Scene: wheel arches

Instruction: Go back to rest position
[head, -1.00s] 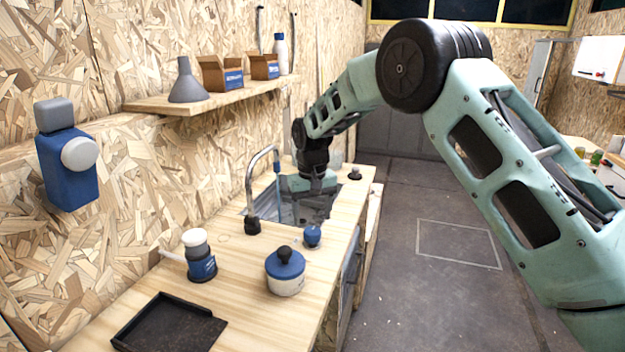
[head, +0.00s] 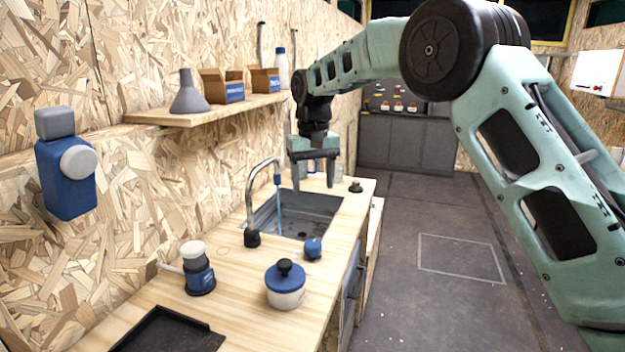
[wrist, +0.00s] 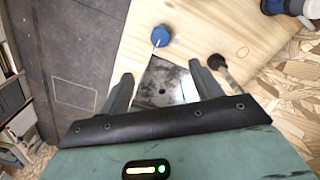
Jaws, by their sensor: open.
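My gripper (head: 314,176) is open with nothing between its fingers. In the head view it hangs pointing down above the far part of the sink (head: 297,214), clear of the counter. In the wrist view the two fingers of my gripper (wrist: 160,90) are spread apart, with the sink (wrist: 170,75) below and between them. My arm reaches in from the right side of the head view, arching over the floor.
The faucet (head: 249,200) rises at the sink's left. A blue-lidded pot (head: 286,290), small blue item (head: 313,248), blue-and-white device (head: 198,270) and black tray (head: 165,335) stand on the counter (head: 235,300). A shelf (head: 205,115) runs along the wall. The floor (head: 430,230) is clear.

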